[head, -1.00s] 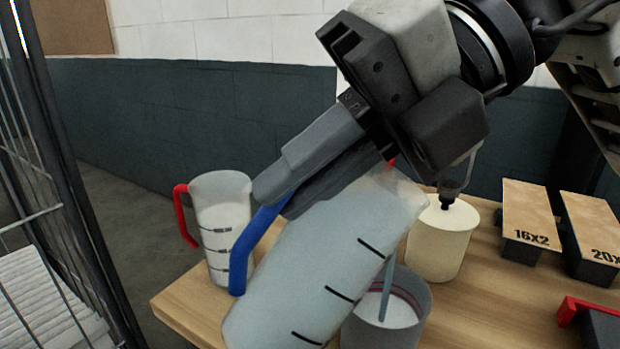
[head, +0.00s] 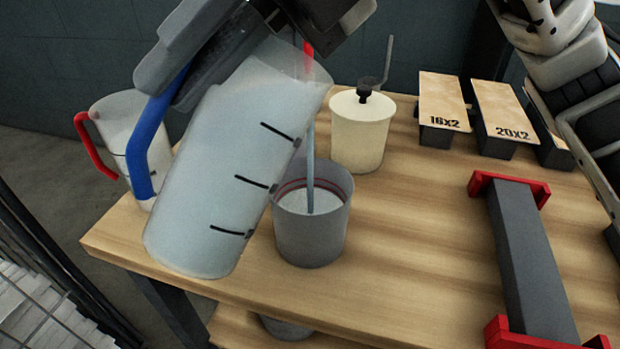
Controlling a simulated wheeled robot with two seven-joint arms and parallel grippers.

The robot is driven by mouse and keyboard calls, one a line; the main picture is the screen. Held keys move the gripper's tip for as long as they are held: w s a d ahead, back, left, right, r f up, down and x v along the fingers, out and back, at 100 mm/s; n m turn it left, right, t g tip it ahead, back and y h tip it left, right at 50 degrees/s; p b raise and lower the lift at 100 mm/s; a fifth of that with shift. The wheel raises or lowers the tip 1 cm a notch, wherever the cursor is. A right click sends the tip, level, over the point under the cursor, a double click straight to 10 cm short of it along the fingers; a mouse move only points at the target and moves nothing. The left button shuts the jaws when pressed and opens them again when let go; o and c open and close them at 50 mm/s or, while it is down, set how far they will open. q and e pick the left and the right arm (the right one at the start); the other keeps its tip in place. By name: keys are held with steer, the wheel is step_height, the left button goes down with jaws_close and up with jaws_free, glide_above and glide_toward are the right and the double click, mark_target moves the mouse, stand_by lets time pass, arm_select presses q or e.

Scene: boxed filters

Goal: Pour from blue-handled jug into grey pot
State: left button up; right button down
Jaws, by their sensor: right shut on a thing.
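The blue-handled jug (head: 225,165) is translucent with black level marks and holds pale liquid. It is tilted, its mouth up and to the right. My right gripper (head: 185,70) is shut on its blue handle (head: 147,140) at the upper end. The jug covers part of the pot's left side. My left gripper is not in view.
A red-handled jug (head: 112,125) stands behind at the left. A cream pot with a black knob (head: 358,135) stands behind the grey pot. Labelled blocks (head: 442,95) and a dark bar with red ends (head: 530,260) lie right on the wooden table (head: 410,230). Wire mesh is lower left.

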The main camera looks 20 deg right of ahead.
arm_select(q)
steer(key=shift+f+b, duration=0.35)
steer(key=shift+b, duration=0.3)
arm_select(e)
steer(key=shift+w+d+y, duration=0.15)
steer(key=shift+d+y, duration=0.05)
steer(key=shift+y, duration=0.1)
stand_by(1.5)
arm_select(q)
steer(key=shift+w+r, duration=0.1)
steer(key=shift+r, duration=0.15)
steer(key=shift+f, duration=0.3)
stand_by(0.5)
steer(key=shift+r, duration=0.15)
arm_select(e)
steer(key=shift+d, duration=0.1)
stand_by(0.7)
arm_select(q)
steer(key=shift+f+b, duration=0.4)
steer(key=shift+b, duration=0.15)
arm_select(e)
steer(key=shift+w+d+f+g+y, duration=0.1)
steer(key=shift+w+f+g+y, duration=0.05)
steer(key=shift+g+y, duration=0.2)
stand_by(0.7)
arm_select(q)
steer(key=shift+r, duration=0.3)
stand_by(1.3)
